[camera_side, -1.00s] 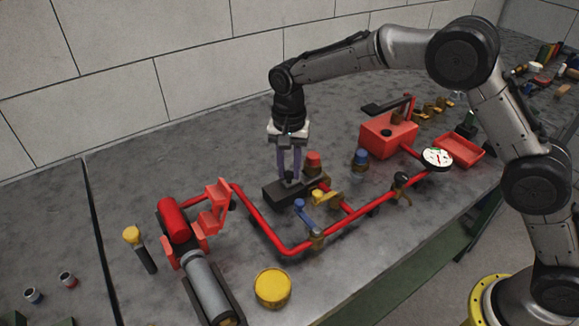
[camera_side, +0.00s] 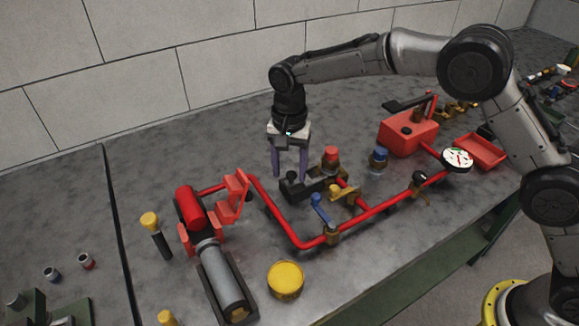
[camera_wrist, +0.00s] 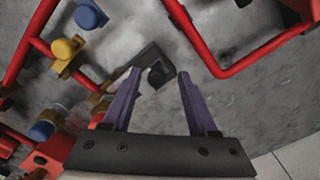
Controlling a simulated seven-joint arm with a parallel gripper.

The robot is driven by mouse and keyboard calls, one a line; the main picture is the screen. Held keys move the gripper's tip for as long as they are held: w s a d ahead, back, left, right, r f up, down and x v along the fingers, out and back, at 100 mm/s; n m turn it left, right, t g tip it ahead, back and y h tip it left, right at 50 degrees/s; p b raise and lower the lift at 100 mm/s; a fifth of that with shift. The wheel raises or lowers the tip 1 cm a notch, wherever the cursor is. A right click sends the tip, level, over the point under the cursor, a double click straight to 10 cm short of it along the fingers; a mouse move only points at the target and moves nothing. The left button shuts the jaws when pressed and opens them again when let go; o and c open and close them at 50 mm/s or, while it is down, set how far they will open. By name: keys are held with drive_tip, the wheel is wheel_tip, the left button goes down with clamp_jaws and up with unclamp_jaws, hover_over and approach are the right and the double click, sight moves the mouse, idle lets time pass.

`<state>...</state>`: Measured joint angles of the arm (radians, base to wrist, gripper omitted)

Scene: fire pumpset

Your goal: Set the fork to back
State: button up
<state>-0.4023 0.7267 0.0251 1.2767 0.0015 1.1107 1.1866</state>
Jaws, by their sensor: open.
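A low dark block with an upright black knob stands by the red pipe; I take this to be the fork (camera_side: 292,178). In the side view the knob is at the left end of the block. In the wrist view the knob (camera_wrist: 157,77) shows between the fingertips, near one end of the block. My gripper (camera_side: 289,175) points straight down over that end, its two purple fingers apart on either side of the knob. In the wrist view my gripper (camera_wrist: 157,75) is open and holds nothing. Whether a finger touches the knob cannot be told.
A red-capped fitting (camera_side: 331,160) stands close to the right of my gripper. Blue (camera_side: 320,208) and yellow (camera_side: 342,191) valve handles sit in front, on the red pipe (camera_side: 360,218). A red bracket (camera_side: 236,197) is at left. The table behind the fork is clear.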

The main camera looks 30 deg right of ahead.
wheel_tip(320, 180, up, 14)
idle(0.6)
drive_tip(key=shift+f, duration=0.1)
